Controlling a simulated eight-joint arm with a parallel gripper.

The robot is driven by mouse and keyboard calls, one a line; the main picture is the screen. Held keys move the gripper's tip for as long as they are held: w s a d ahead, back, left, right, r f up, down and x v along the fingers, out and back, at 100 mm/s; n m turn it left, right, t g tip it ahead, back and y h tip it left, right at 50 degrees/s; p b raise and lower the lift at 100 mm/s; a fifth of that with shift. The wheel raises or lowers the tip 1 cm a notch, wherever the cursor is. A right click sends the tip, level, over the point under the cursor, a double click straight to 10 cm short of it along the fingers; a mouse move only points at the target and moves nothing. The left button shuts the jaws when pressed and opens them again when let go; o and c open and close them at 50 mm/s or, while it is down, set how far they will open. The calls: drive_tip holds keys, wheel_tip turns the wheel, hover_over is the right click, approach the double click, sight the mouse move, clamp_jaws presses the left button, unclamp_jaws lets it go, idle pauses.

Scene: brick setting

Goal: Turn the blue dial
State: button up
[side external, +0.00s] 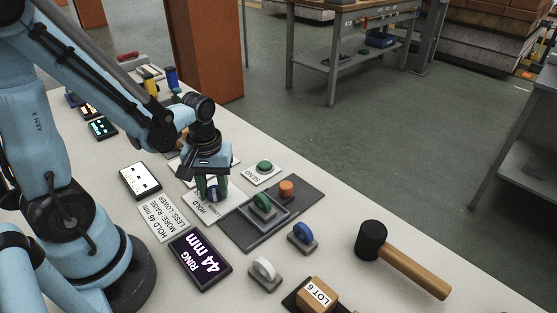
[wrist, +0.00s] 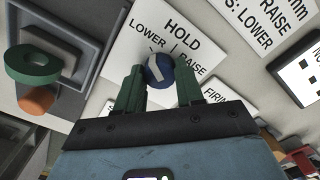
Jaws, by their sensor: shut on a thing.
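In the wrist view, the blue dial (wrist: 160,71) with a white bar sits on a white panel (wrist: 128,48) marked HOLD, LOWER and RAISE. The bar slants toward the upper left of that picture, near LOWER; its exact setting is hard to tell. My gripper (wrist: 159,88) has its two green fingers on either side of the dial, shut on it.
A dark display (side external: 201,259) reads RING 44 mm. A white card (side external: 163,218) reads HOLD 46 mm, MORE: RAISE, LESS: LOWER. A green ring (side external: 262,203) stands in a grey tray close by. Blue (side external: 302,235) and white (side external: 264,270) rings and a mallet (side external: 371,241) stand nearer.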

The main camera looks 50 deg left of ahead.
sight(217, 191)
idle(0.3)
drive_tip(key=o, duration=1)
drive_tip(key=shift+o, duration=0.2)
drive_tip(key=shift+r, duration=0.15)
wheel_tip(217, 191, up, 12)
idle(0.3)
drive_tip(key=w+d+m+t, duration=0.1)
drive_tip(key=m+t, duration=0.1)
drive_tip(key=m, duration=0.1)
drive_tip(key=w+d+m+t, duration=0.1)
drive_tip(key=d+m+t, duration=0.1)
drive_tip(key=m, duration=0.1)
drive_tip(key=w+d+m+t, duration=0.1)
drive_tip(key=d+m+t, duration=0.1)
drive_tip(key=m+t, duration=0.1)
drive_tip(key=shift+w+r, duration=0.1)
drive_tip(key=shift+r, duration=0.15)
